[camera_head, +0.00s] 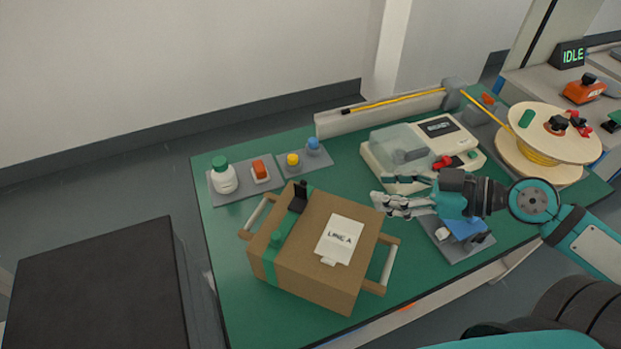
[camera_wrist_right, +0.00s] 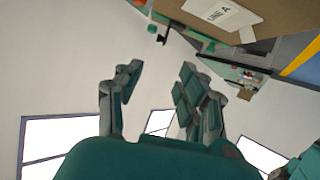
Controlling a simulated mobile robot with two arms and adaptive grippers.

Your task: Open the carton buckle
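The brown carton (camera_head: 315,281) is shut on the green table, with a handle on each side and a "LINE A" label (camera_head: 339,240) on top. A green strap (camera_head: 284,232) crosses its left part. A black buckle (camera_head: 298,197) stands up at the strap's far end, and whether it is latched cannot be told. My right gripper (camera_head: 384,192) is open and empty, to the right of the carton and apart from it. The right wrist view shows its fingers (camera_wrist_right: 158,85) spread, with the carton (camera_wrist_right: 285,14) along the top edge. My left gripper is in neither view.
A grey tray (camera_head: 232,200) with a white bottle and an orange-topped item lies behind the carton, beside small yellow and blue pieces. A cream machine (camera_head: 468,160) and a cable spool (camera_head: 555,135) stand right. A small tray (camera_head: 470,251) lies below my right gripper.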

